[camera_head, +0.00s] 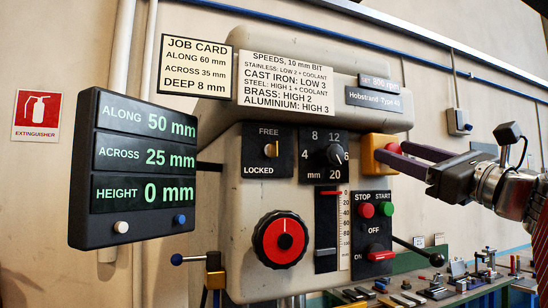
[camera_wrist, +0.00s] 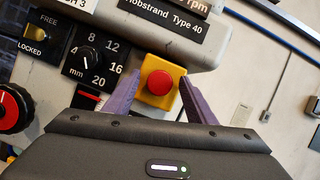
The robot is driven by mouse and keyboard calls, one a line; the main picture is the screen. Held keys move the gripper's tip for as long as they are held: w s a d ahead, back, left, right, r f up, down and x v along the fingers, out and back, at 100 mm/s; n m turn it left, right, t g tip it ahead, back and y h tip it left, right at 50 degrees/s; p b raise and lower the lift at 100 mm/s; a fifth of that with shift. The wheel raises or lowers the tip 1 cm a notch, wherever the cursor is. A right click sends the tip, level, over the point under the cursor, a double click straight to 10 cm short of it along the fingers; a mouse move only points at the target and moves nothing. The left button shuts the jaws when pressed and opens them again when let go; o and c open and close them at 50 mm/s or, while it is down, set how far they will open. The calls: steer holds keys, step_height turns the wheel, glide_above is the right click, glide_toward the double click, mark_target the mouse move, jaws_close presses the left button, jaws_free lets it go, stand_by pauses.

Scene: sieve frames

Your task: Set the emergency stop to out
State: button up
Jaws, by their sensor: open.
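The emergency stop is a round red button (camera_wrist: 160,83) on a yellow box (camera_wrist: 165,64), on the right side of the drill press head.
A readout (camera_head: 135,175) stands at left. A lever (camera_head: 418,250) sticks out below my arm. A bench with tools is lower right.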

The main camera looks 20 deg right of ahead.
jaws_close()
stand_by(0.6)
